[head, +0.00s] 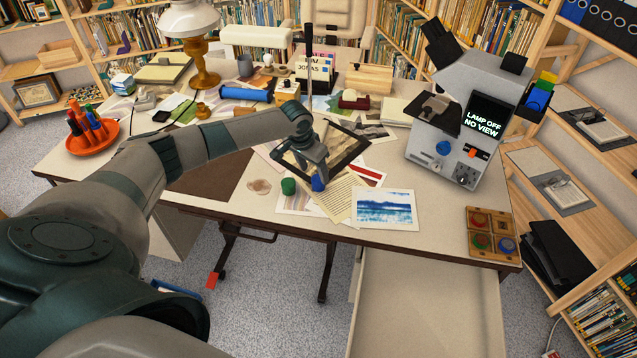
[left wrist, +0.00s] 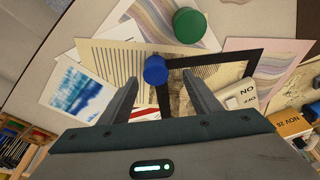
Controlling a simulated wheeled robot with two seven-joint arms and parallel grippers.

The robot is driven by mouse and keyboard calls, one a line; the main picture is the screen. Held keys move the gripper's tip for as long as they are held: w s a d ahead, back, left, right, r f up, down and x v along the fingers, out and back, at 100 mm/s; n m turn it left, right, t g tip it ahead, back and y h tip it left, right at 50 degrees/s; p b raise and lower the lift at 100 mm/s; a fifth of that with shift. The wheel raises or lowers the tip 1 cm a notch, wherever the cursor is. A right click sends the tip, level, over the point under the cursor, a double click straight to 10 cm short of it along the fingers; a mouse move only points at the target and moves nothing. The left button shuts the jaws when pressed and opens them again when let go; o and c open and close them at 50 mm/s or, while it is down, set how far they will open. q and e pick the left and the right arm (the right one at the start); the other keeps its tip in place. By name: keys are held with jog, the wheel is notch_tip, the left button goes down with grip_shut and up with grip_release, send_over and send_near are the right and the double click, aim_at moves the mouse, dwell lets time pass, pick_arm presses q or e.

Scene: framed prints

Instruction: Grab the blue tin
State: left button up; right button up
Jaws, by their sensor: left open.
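The blue tin (head: 318,184) is a small round tin on the papers near the desk's front edge. In the left wrist view the blue tin (left wrist: 155,69) shows between the fingertips and slightly beyond them. My left gripper (head: 314,174) points down over it, open and empty; whether the fingers reach down beside the tin I cannot tell. The fingers also show in the left wrist view (left wrist: 160,78), spread on either side of the tin. In the head view the gripper partly hides the tin's top. My right gripper is not in view.
A green tin (head: 288,186) stands just left of the blue one. A black picture frame (head: 346,150) lies behind, and a blue seascape print (head: 384,208) lies to the right. A grey machine (head: 460,125) and a wooden tray of colored discs (head: 491,233) stand further right.

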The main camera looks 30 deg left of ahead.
aim_at(318, 179)
pick_arm(q)
jog(key=shift+w+d+f+p, duration=0.15)
jog(key=shift+d+f+p, duration=0.1)
jog(key=shift+f+p, duration=0.25)
jog(key=x, duration=0.3)
jog(key=shift+d+r+p, duration=0.1)
jog(key=shift+d+p, duration=0.1)
jog(key=shift+p, duration=0.2)
jog(key=shift+w+f, duration=0.2)
jog(key=shift+f, duration=0.4)
jog(key=c, duration=1.1)
